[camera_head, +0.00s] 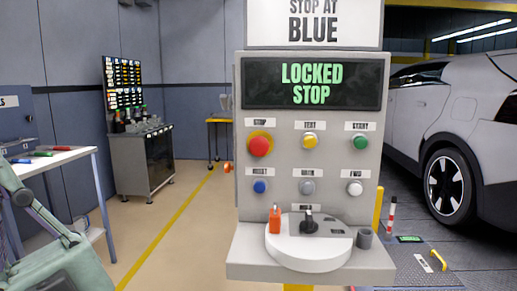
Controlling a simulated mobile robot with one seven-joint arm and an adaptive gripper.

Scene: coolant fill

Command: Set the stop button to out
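The stop button (260,145) is a red mushroom head on a yellow ring, at the upper left of the grey control panel (246,195). From this front view I cannot tell whether it is in or out. The dark screen (311,84) above it reads "LOCKED STOP" in green letters. My gripper is not in view, and nothing covers the button.
Yellow, green, blue, grey and white buttons share the panel. A white disc (308,260) on its shelf carries a black knob (308,222) and an orange piece (275,219); a grey cup (364,238) stands beside. A white table (55,160) is left, a car (450,110) right.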

